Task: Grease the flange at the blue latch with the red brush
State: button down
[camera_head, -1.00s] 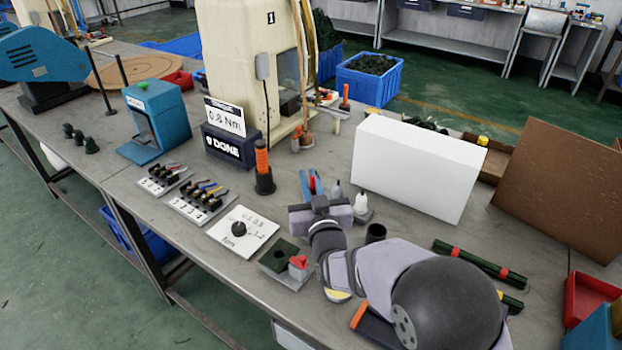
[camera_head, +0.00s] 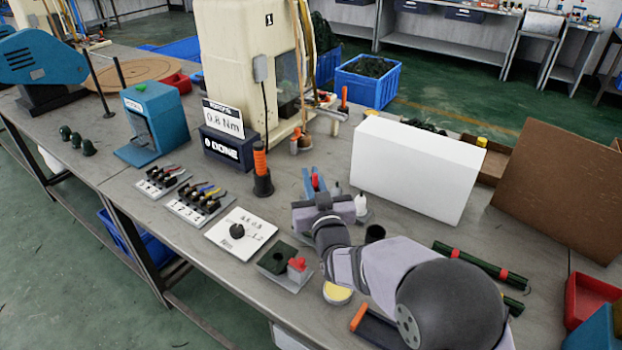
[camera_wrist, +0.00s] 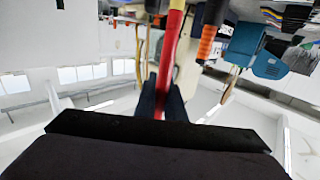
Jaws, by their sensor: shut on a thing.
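My gripper (camera_head: 313,184) is shut on the red brush (camera_wrist: 171,52), whose red handle stands between the two dark fingers in the wrist view. In the head view only a small red part of it shows between the bluish fingers, above the middle of the bench. A yellow part shows at the top edge of the wrist view, at the brush's far end. The bristles are not clear. I cannot make out the flange or the blue latch for certain in either view.
A round yellow-topped pot (camera_head: 337,293) lies beside my arm. A dark green block fixture (camera_head: 278,257), an orange-handled tool (camera_head: 261,165) and a white box (camera_head: 417,168) stand around the gripper. A cream machine (camera_head: 235,75) stands behind. Small white bottles (camera_head: 361,206) are close to the right.

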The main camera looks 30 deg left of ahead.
jog(key=shift+s+f, duration=0.1)
jog(key=shift+s, duration=0.8)
jog(key=shift+w, duration=0.15)
jog(key=shift+w+b, duration=0.4)
jog(key=shift+w, duration=0.4)
jog(key=shift+s, duration=0.9)
